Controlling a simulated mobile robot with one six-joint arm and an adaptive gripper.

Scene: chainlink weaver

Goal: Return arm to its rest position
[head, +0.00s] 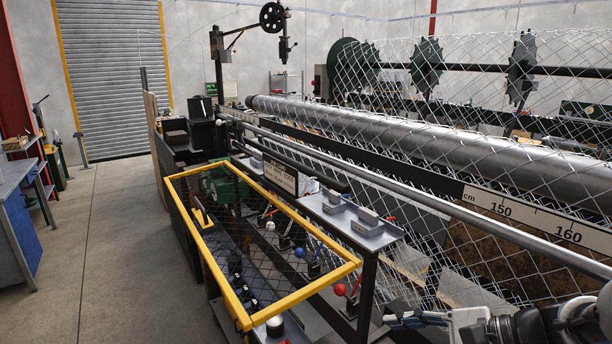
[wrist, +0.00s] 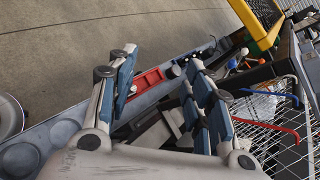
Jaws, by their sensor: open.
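My gripper (wrist: 162,80) is open, with its two blue-padded fingers well apart and nothing held between them in the wrist view. In the head view, my gripper (head: 395,316) is at the bottom right, partly cut off by the frame edge with my wrist. It is in front of the chainlink mesh (head: 440,200) and to the right of the yellow frame (head: 300,304).
A grey tray ledge (wrist: 65,124) with a red compartment (wrist: 148,82) lies beyond the fingers. A red hook (wrist: 283,130) and a blue hook (wrist: 270,94) are near the mesh. A grey shelf (head: 345,222) bears small blocks. Floor (head: 115,235) is clear at left.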

